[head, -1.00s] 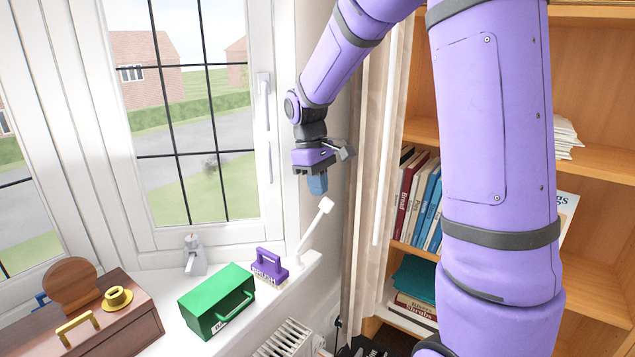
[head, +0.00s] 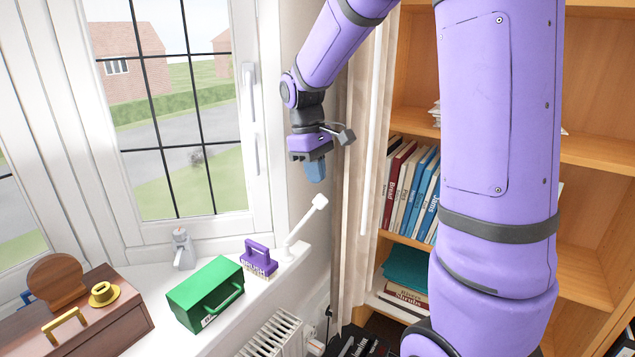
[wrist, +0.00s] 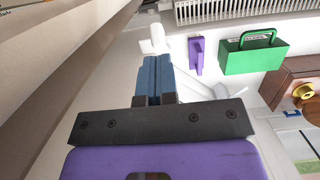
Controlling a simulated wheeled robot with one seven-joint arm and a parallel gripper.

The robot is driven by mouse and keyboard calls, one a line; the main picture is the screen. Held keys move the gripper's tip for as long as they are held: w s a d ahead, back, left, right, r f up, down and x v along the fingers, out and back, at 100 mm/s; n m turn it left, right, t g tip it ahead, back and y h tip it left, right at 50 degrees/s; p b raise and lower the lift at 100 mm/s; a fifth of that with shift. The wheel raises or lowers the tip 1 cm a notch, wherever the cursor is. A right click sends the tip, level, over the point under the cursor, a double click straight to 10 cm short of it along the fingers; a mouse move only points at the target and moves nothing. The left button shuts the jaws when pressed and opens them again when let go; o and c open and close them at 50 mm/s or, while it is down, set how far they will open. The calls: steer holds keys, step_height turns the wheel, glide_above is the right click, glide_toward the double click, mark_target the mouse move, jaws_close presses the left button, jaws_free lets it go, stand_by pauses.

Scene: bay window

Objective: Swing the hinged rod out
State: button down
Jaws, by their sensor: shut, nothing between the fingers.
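The hinged rod (head: 301,223) is white with a square block at its upper end. It rises tilted up and to the right from a base at the right end of the white window sill (head: 250,300). My gripper (head: 316,174) has blue fingers that are shut and empty. It hangs in the air just above the rod's end block in the head view, with a gap between them in the picture. In the wrist view the shut fingers (wrist: 153,66) point toward a white block (wrist: 148,46), which looks like the rod's end; I cannot tell the depth between them.
A purple-handled brush (head: 259,256) stands just left of the rod. A green box (head: 205,293) with a handle and a grey figure (head: 182,250) are further left. A brown chest (head: 105,325) is at lower left. A curtain (head: 350,215) and bookcase (head: 408,120) stand right.

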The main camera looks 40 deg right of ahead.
mark_target(321, 196)
steer(key=w+a+r, duration=0.2)
steer(key=w+r, duration=0.3)
steer(key=r, duration=0.4)
steer(key=s+f, duration=0.1)
steer(key=f, duration=0.2)
steer(key=s+f, duration=0.1)
steer(key=f, duration=0.3)
steer(key=s+d+f, duration=0.1)
steer(key=f, duration=0.3)
steer(key=shift+s+d+f, duration=0.2)
steer(key=shift+s+f, duration=0.2)
steer(key=shift+s, duration=0.1)
steer(key=shift+s+d+f, duration=0.25)
steer(key=shift+s+f, duration=0.1)
steer(key=shift+s, duration=0.25)
steer(key=shift+s+d+f, duration=0.25)
steer(key=shift+s+f, duration=0.05)
steer(key=shift+s, duration=0.3)
